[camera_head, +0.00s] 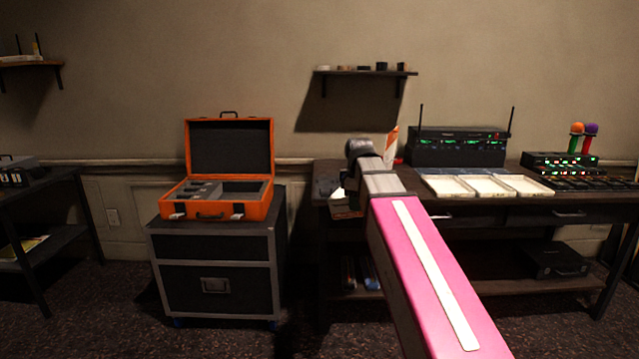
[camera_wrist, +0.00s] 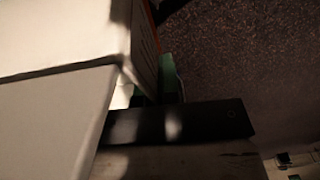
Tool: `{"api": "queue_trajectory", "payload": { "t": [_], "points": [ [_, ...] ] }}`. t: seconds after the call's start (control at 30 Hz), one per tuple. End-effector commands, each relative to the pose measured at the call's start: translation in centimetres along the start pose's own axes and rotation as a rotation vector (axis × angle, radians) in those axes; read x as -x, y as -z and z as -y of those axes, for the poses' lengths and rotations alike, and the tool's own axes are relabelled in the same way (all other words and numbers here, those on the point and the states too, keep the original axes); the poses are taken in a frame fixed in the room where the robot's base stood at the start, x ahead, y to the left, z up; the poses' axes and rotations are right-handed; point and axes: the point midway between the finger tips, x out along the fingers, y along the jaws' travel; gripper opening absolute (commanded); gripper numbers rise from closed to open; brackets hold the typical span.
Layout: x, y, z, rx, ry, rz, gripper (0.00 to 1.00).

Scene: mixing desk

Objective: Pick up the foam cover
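Two microphones stand at the right of the desk in the head view, one with an orange foam cover (camera_head: 577,128) and one with a purple foam cover (camera_head: 591,129). I cannot tell which one is meant. My gripper (camera_head: 343,204) is at the desk's left end, mostly hidden by my pink arm, far left of the microphones. The wrist view shows large pale surfaces at left and a small green piece (camera_wrist: 170,78) beside them; no foam cover is recognisable there.
The dark desk (camera_head: 470,217) bears pale trays (camera_head: 487,186), a receiver with antennas (camera_head: 455,148) and a lit unit (camera_head: 560,165). An open orange case (camera_head: 262,205) sits on a black cabinet (camera_head: 215,262) at left. A wall shelf (camera_head: 365,73) hangs above; carpet lies between the furniture.

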Motion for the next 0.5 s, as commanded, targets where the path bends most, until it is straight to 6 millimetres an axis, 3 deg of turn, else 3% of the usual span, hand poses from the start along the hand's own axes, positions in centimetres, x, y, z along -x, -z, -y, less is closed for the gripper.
{"api": "queue_trajectory", "payload": {
  "t": [0.3,0.5],
  "points": [
    [-8.2,-5.0,-0.8,-0.146,0.002,-0.002,0.0],
    [-11.8,-7.1,-1.4,-0.212,0.002,-0.004,0.0]
  ]
}}
